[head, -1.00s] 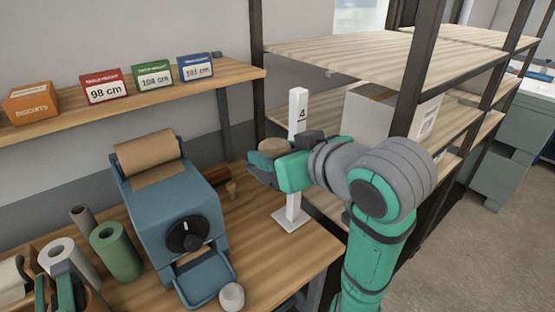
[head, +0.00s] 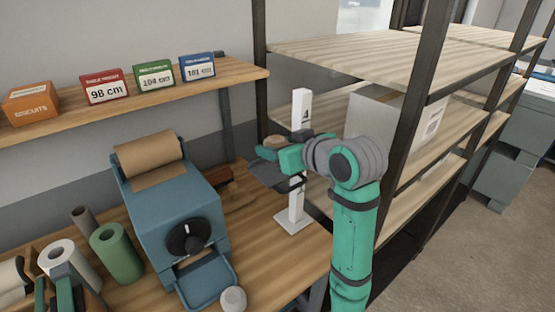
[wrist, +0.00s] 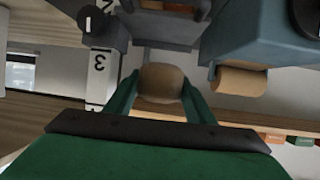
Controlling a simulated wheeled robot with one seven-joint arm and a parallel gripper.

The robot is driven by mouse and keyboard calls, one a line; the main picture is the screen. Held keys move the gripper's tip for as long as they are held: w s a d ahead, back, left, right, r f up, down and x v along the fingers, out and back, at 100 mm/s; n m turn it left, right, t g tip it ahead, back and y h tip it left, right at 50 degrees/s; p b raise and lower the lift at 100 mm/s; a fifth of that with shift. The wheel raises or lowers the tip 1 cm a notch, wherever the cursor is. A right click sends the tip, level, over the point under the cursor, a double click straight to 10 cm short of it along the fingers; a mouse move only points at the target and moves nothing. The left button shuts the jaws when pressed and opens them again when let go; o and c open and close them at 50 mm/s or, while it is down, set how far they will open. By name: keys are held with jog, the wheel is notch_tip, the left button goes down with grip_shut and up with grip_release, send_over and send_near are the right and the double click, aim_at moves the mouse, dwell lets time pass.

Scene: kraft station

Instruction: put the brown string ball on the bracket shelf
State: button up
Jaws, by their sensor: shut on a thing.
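The brown string ball (wrist: 161,84) sits between the two green fingers of my gripper (wrist: 160,100) in the wrist view. In the head view the ball (head: 273,141) shows as a small brown top at my gripper (head: 276,152), held in the air above the bench, left of the white numbered post. Its lower part is hidden by the gripper. The bracket shelf (head: 235,72) appears to be the wooden wall shelf at upper left, with a dark upright at its right end. My gripper is below and to the right of that shelf's right end.
The white post (head: 296,200) stands close to my gripper. A blue dispenser (head: 180,205) and a pale ball (head: 233,298) are on the bench. A rack (head: 380,55) stands right.

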jog(key=shift+w+a+f, duration=0.1)
jog(key=shift+w+f, duration=0.5)
jog(key=shift+f, duration=0.1)
jog(key=shift+w+f, duration=0.15)
jog(key=shift+f, duration=1.5)
jog(key=shift+f, duration=0.2)
jog(key=o, duration=0.8)
jog(key=shift+r, duration=0.2)
jog(key=shift+s+d+r, duration=0.15)
jog(key=shift+s+d, duration=0.1)
jog(key=v, duration=1.1)
